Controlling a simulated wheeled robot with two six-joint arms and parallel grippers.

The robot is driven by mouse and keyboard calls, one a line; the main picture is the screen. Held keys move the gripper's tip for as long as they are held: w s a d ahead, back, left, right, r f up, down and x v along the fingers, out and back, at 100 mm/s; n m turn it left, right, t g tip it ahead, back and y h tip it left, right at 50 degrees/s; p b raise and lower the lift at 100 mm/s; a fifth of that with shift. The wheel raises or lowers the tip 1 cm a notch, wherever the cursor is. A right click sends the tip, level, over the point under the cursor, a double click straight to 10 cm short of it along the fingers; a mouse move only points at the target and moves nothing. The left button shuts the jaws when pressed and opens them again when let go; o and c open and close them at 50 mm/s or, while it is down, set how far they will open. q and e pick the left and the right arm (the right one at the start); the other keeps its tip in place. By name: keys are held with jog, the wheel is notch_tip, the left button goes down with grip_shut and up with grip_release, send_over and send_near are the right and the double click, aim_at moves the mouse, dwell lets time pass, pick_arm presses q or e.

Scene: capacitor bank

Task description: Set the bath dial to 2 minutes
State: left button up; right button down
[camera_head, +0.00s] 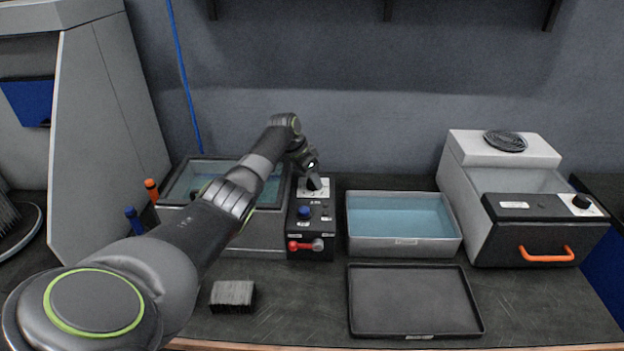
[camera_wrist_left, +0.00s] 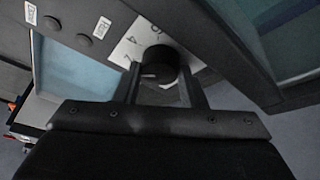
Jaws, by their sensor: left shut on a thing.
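The bath dial is a black round knob (camera_wrist_left: 157,60) on a white plate (camera_wrist_left: 128,47) with printed marks, seen in the left wrist view. It sits on the dark control box (camera_head: 316,228) beside the glass-topped bath (camera_head: 262,238) in the head view. My left gripper (camera_wrist_left: 162,84) is shut on the knob, with one finger on each side. In the head view my left gripper (camera_head: 312,175) is above the back of the box and hides part of the dial. I cannot tell which mark the dial points to. My right gripper is not in view.
The control box also has a blue button (camera_head: 305,212) and a red lever (camera_head: 300,246). A tray of blue liquid (camera_head: 405,245), a black tray (camera_head: 415,300), and a grey unit with an orange handle (camera_head: 547,256) stand to the right. A dark block (camera_head: 232,295) lies in front.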

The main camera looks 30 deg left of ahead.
pick_arm(q)
jog(key=o, duration=1)
jog(key=shift+r, duration=0.15)
jog(key=v, duration=1.7)
jog(key=shift+b, duration=0.4)
jog(key=shift+r, duration=0.2)
